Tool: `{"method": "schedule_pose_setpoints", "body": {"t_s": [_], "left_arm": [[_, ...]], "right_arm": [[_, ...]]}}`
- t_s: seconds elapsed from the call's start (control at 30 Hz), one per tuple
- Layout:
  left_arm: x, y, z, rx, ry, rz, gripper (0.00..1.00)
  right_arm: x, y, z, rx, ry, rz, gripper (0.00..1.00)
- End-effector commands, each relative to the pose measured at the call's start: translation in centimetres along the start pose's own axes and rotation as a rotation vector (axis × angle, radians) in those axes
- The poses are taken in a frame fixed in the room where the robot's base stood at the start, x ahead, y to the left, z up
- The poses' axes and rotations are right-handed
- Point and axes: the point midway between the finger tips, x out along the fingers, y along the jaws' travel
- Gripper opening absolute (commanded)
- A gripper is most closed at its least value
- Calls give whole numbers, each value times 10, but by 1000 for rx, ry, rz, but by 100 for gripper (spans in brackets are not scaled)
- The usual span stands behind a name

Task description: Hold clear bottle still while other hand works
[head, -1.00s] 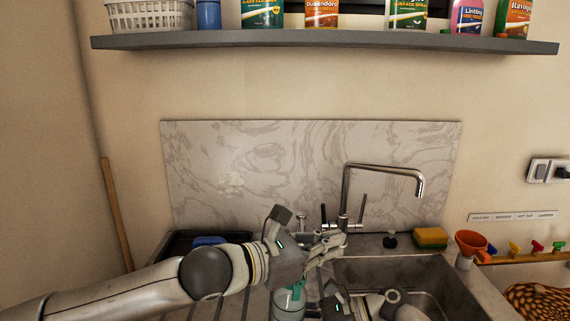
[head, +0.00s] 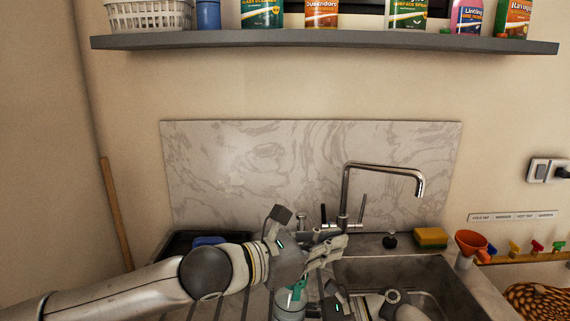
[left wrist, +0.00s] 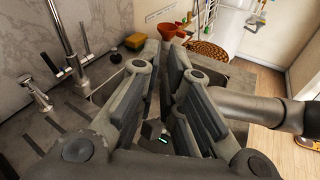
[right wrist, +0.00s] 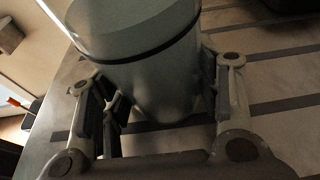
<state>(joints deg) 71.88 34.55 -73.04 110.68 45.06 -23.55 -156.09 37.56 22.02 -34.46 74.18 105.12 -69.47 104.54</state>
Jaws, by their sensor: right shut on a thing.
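The clear bottle (head: 288,306) stands at the bottom of the head view, left of the sink basin, with a teal part at its top. Its lower end is cut off there. In the right wrist view the bottle (right wrist: 150,70) fills the space between the fingers of my right gripper (right wrist: 165,100), which is shut on it. My left gripper (head: 335,248) reaches above and past the bottle, its fingers pointing right over the basin's back left corner. In the left wrist view its fingers (left wrist: 166,55) stand a narrow gap apart with nothing between them.
A tap (head: 346,205) rises behind the basin (head: 400,268). A yellow sponge (head: 431,237) and an orange funnel (head: 470,243) sit to the right. A shelf (head: 320,41) with several bottles hangs above. A ribbed drainer lies left of the basin.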

Motion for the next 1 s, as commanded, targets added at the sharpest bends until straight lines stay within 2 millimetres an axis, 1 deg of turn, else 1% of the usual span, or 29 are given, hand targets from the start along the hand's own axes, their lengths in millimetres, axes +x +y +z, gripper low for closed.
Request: {"method": "schedule_pose_setpoints", "body": {"t_s": [0.03, 0.47, 0.57, 0.7, 1.0], "left_arm": [[3, -1, -31, -16, 57, 4, 18], [3, -1, -31, -16, 57, 4, 23], [2, -1, -28, -14, 56, 4, 24], [2, 0, -18, -13, 55, 4, 27], [0, 0, 6, -15, 51, 0, 27]], "right_arm": [[4, 4, -3, 4, 0, 14, 44], [4, 4, -3, 4, 0, 15, 44], [4, 4, -3, 4, -1, 15, 44], [4, 4, -3, 4, 0, 14, 44], [3, 3, -4, 6, 3, 8, 42]]}}
